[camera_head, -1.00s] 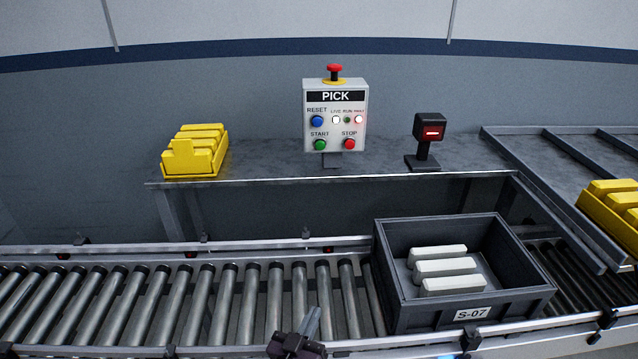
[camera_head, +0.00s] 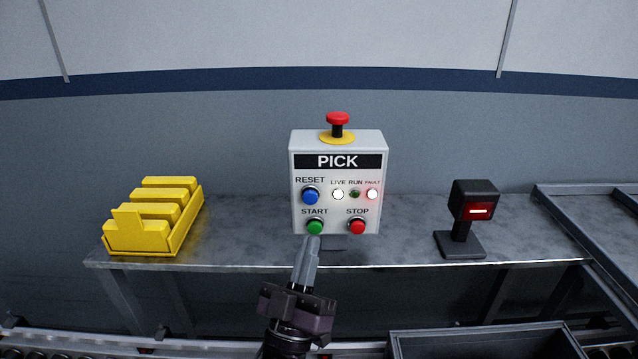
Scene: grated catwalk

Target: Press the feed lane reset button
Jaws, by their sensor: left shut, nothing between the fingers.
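The grey PICK control box (camera_head: 337,212) stands on the shelf behind the conveyor. Its blue RESET button (camera_head: 311,195) is at the upper left of the panel, above the green START button (camera_head: 314,227). The red STOP button (camera_head: 357,227) is at the lower right. Whether the tips touch the panel I cannot tell. My right gripper is out of view.
A red emergency stop (camera_head: 338,119) on a yellow collar tops the box. A yellow bin (camera_head: 154,219) stands at the left of the shelf (camera_head: 240,240), and a black scanner (camera_head: 467,220) at the right. A dark crate (camera_head: 480,343) shows at the bottom right.

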